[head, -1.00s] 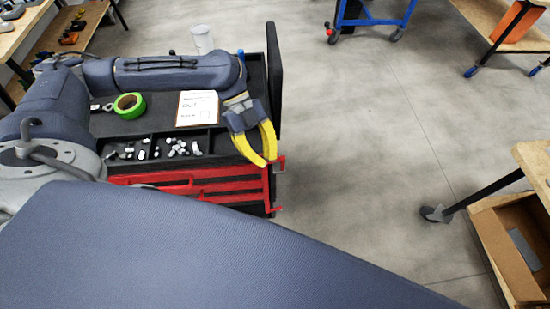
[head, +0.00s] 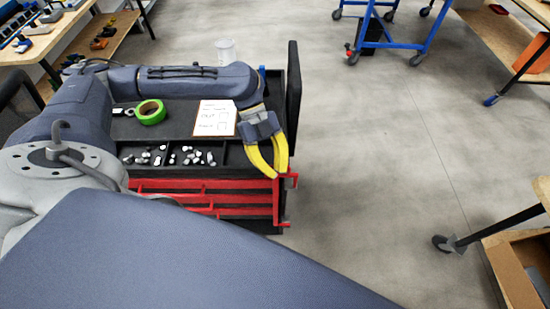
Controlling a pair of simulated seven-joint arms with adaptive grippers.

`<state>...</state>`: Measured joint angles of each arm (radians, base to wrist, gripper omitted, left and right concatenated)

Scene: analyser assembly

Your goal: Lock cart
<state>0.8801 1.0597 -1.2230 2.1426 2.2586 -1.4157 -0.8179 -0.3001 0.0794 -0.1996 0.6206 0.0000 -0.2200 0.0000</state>
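The cart (head: 265,222) stands at the left in the head view, with a black top tray and red drawer fronts (head: 215,198). A red upright bar with short tabs (head: 289,180) sits at its near right corner. My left gripper (head: 279,174) reaches over the tray, and its yellow fingers point down beside the top of this red bar. I cannot tell whether they touch it. The fingers overlap in this view, so their opening is unclear. No separate lock part can be made out. My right gripper is not in view.
The tray holds green tape (head: 150,112), a paper sheet (head: 215,118), and small white parts in compartments (head: 193,157). A black panel (head: 293,90) rises at the cart's right edge. Open floor (head: 380,150) lies right; a blue trolley (head: 420,50) stands beyond.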

